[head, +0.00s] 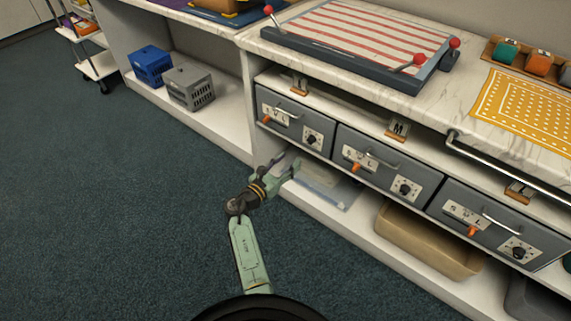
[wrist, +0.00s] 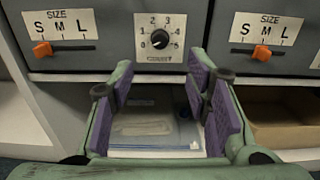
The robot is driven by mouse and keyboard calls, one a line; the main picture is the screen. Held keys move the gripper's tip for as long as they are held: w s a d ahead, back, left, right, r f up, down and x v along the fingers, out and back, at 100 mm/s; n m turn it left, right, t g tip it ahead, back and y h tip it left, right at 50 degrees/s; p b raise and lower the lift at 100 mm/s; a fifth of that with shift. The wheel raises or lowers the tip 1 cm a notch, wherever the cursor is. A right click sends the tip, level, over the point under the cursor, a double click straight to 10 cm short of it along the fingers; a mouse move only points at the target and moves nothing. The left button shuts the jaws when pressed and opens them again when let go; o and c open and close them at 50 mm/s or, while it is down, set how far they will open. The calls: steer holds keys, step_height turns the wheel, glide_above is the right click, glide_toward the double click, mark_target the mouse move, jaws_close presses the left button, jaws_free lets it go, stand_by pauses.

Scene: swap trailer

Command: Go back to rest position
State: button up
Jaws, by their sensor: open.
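My gripper (head: 291,166) is at the end of my pale green arm, low in front of the cabinet, near the left and middle drawers. In the wrist view my gripper (wrist: 160,70) has its two purple-padded fingers spread wide apart. Nothing is between the pads. Beyond the fingers is a low shelf with a clear, flat container (wrist: 140,145) on it; my fingers hide part of its sides. Whether the fingertips touch anything cannot be told.
Grey drawers, the left (head: 291,122), middle (head: 384,168) and right (head: 494,226), line the cabinet above the shelf. A tan bin (head: 425,242) sits on the low shelf to the right. Blue (head: 151,66) and grey (head: 189,88) crates stand left. Open carpet (head: 110,200) lies left.

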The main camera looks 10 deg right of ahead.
steer(key=shift+s+a, duration=0.2)
steer(key=shift+a, duration=0.1)
